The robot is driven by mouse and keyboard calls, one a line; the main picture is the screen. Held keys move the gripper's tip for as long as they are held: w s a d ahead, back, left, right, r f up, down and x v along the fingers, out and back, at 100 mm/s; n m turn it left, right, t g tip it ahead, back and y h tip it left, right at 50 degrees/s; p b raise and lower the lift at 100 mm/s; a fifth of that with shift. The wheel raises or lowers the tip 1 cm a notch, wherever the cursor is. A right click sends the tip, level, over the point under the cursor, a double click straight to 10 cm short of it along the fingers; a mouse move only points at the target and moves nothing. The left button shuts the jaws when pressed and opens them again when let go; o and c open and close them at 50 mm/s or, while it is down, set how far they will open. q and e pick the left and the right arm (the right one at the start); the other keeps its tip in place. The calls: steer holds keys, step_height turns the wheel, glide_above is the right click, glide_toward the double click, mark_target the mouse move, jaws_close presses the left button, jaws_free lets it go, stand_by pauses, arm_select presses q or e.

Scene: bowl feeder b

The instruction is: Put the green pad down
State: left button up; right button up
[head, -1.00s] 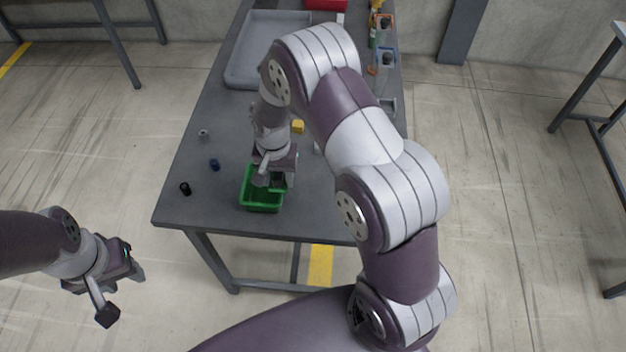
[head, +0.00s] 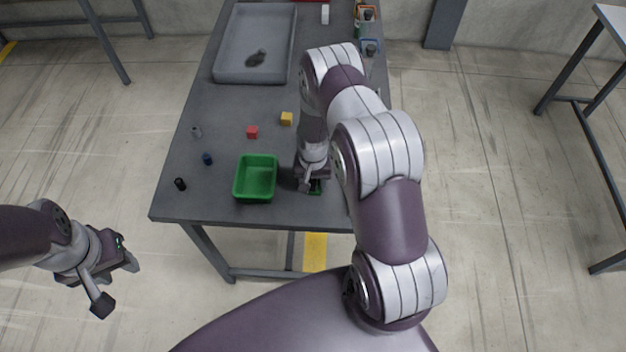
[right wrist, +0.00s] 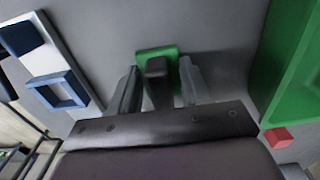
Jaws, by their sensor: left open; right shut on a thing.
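The green pad (head: 316,187) is small and mostly hidden under my right gripper (head: 311,188) in the head view. In the right wrist view, the pad (right wrist: 145,54) shows between and beyond the fingertips, with a dark upright grip (right wrist: 157,82) on it. My right gripper (right wrist: 158,90) is shut on this grip. The pad is at or just above the tabletop, right of the green tray; I cannot tell whether it touches. The green tray (head: 256,180) looks empty. My left gripper (head: 117,284) is open and empty, off the table's left front corner.
A red cube (head: 252,132) and a yellow cube (head: 286,119) lie behind the tray. A blue piece (head: 207,159), black piece (head: 180,184) and grey piece (head: 196,132) stand left. A large grey bin (head: 222,65) is at the back. The table (head: 225,115) has free room between.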

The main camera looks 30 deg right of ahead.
steer(key=shift+s+f, duration=0.1)
steer(key=shift+f, duration=0.15)
steer(key=o, duration=1)
steer(key=shift+s+a, duration=0.1)
steer(key=shift+r, duration=0.15)
steer(key=shift+r+p, duration=0.3)
steer(key=shift+r, duration=0.05)
steer(key=r, duration=0.1)
steer(key=r+b, duration=0.1)
steer(key=shift+w+r, duration=0.3)
step_height(320, 180, up, 8)
steer(key=shift+s+b, duration=0.15)
steer(key=shift+b, duration=0.65)
steer(key=s+a+r+n, duration=0.2)
steer(key=s+r, duration=0.2)
steer(key=s+a+r+n+t, duration=0.1)
steer(key=s+a+r+n, duration=0.1)
steer(key=s+r, duration=0.3)
steer(key=s+a+r+n, duration=0.2)
steer(key=s+a+r, duration=0.2)
steer(key=r, duration=0.1)
steer(key=shift+s+a+n, duration=0.1)
steer(key=shift+s+n, duration=0.2)
steer(key=shift+s, duration=0.1)
